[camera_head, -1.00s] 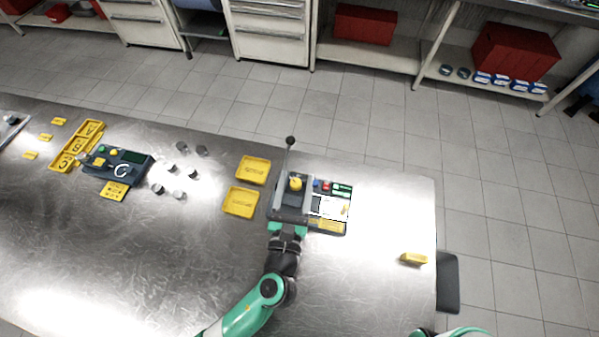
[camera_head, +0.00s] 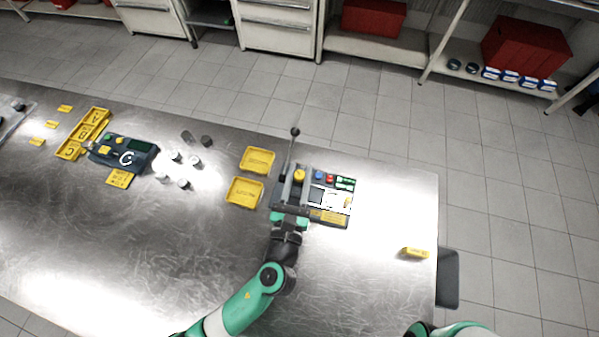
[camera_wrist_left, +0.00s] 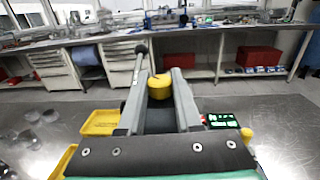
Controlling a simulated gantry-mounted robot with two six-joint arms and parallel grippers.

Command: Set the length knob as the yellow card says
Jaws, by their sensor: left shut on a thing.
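A dark bench device (camera_head: 345,184) stands right of the table's middle, with a yellow knob (camera_head: 299,175), a blue and a red button, and a green-marked panel. A yellow card with small print (camera_head: 329,217) lies along the device's front edge; I cannot read it. My left gripper (camera_head: 297,181) reaches over the device from the front and is shut on the yellow knob. The left wrist view shows the knob (camera_wrist_left: 160,87) between the fingertips. My right gripper is out of view.
A black-balled lever (camera_head: 295,132) rises behind the device. Two yellow trays (camera_head: 244,193) stand to its left. Further left are several small cylinders (camera_head: 183,184), a second dark device (camera_head: 137,162) and another yellow card (camera_head: 120,179). A yellow block (camera_head: 414,253) lies near the right edge.

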